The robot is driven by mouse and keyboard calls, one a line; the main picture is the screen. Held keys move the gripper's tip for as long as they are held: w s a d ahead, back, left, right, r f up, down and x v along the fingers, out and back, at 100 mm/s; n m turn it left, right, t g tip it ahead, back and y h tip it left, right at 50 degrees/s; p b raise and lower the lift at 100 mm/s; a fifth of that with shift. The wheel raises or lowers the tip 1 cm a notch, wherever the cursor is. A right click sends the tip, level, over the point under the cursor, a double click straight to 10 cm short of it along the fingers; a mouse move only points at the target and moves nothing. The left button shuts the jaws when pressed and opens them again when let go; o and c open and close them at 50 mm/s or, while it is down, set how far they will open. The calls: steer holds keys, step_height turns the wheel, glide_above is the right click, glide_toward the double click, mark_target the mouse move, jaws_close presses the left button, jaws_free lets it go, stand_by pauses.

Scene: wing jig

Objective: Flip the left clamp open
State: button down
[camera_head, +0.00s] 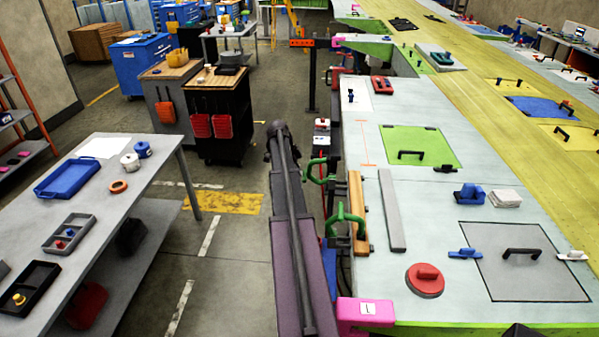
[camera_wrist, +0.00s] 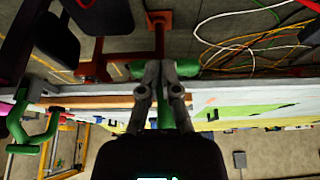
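In the head view, two green toggle clamps stand along the left edge of the wing jig (camera_head: 445,195): a farther clamp (camera_head: 316,170) and a nearer clamp (camera_head: 347,218). In the wrist view, my gripper (camera_wrist: 163,75) has its two grey fingers on either side of a green clamp part (camera_wrist: 164,112); whether they press on it is unclear. More green of this clamp shows beside the fingertips. Another green clamp (camera_wrist: 35,125) stands apart at the left. My gripper cannot be made out in the head view, where my arm (camera_head: 292,220) reaches up beside the jig edge.
A wooden bar (camera_head: 357,205) and a grey bar (camera_head: 391,210) lie along the jig's edge. A pink block (camera_head: 365,312) sits at the near corner. A grey table (camera_head: 100,215) with trays stands left, with open floor between. Loose cables (camera_wrist: 245,45) show in the wrist view.

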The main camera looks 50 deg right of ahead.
step_height(320, 180, up, 4)
steer(key=p, duration=0.3)
steer(key=shift+f, duration=0.1)
steer(key=w+a+r+p, duration=0.1)
steer(key=w+a+p, duration=0.1)
steer(key=w+a, duration=0.3)
steer(key=w, duration=0.3)
steer(key=shift+w+r, duration=0.25)
steer(key=shift+a, duration=0.1)
